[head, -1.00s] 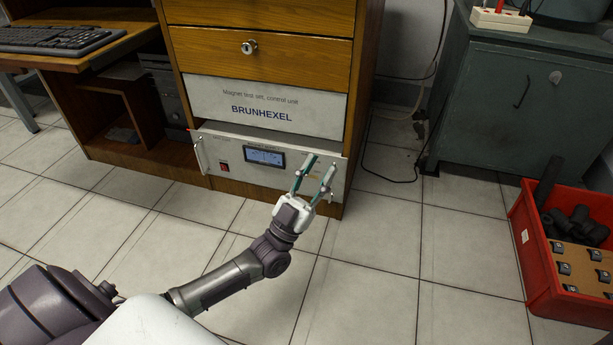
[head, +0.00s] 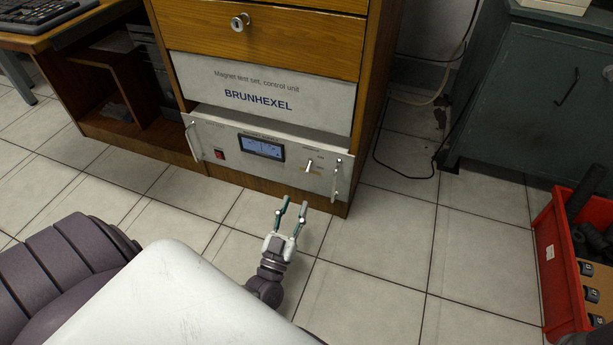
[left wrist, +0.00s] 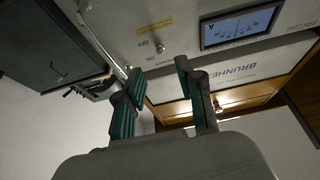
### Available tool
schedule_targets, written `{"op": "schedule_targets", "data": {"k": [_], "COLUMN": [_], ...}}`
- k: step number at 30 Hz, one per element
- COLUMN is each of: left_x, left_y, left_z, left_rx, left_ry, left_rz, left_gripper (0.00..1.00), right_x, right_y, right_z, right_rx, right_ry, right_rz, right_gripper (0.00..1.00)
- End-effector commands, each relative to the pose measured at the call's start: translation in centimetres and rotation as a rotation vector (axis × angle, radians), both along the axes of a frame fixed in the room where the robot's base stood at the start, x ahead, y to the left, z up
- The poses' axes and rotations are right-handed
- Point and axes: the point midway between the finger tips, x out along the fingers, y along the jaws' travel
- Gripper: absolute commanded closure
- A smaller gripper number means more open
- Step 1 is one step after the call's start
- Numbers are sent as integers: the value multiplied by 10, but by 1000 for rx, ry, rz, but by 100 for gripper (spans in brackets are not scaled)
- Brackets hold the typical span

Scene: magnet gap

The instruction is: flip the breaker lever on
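The breaker lever (head: 309,165) is a small pale toggle on the right part of the control unit's front panel (head: 227,143), above an orange label. In the left wrist view a small knob, seemingly the lever (left wrist: 160,48), shows near the ON and OFF marks. I cannot tell which way it is set. My left gripper (head: 294,202) is open and empty, in front of and below the panel, apart from the lever. In the left wrist view its two teal-padded fingers (left wrist: 161,78) stand apart with the panel beyond. My right gripper is not in view.
The panel has a blue meter (head: 261,147), a red switch (head: 219,155) and metal handles, the right one (head: 336,180) close beside the lever. A red crate (head: 556,270) stands at the right, near a green cabinet (head: 525,100). Tiled floor before the unit is free.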

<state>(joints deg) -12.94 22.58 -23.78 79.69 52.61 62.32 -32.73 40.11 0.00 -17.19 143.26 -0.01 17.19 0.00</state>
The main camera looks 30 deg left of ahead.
Motion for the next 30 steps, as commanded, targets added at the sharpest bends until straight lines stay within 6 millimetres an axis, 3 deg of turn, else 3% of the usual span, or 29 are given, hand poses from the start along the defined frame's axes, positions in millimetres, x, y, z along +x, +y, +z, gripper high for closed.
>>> {"op": "schedule_targets", "data": {"k": [6, 12, 26, 30], "left_x": [43, 70, 81, 81], "left_y": [10, 16, 19, 19], "left_z": [15, 27, 35, 35], "left_rx": [0, 0, 0, 0], "left_ry": [-6, -3, 0, 0], "left_rz": [-2, -1, -1, -1], "left_gripper": [62, 62, 62, 86], "right_x": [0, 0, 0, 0], "right_y": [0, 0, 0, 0], "right_z": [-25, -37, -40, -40], "right_rx": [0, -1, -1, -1], "right_ry": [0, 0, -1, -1], "right_rz": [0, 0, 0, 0], "right_gripper": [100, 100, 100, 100]}}
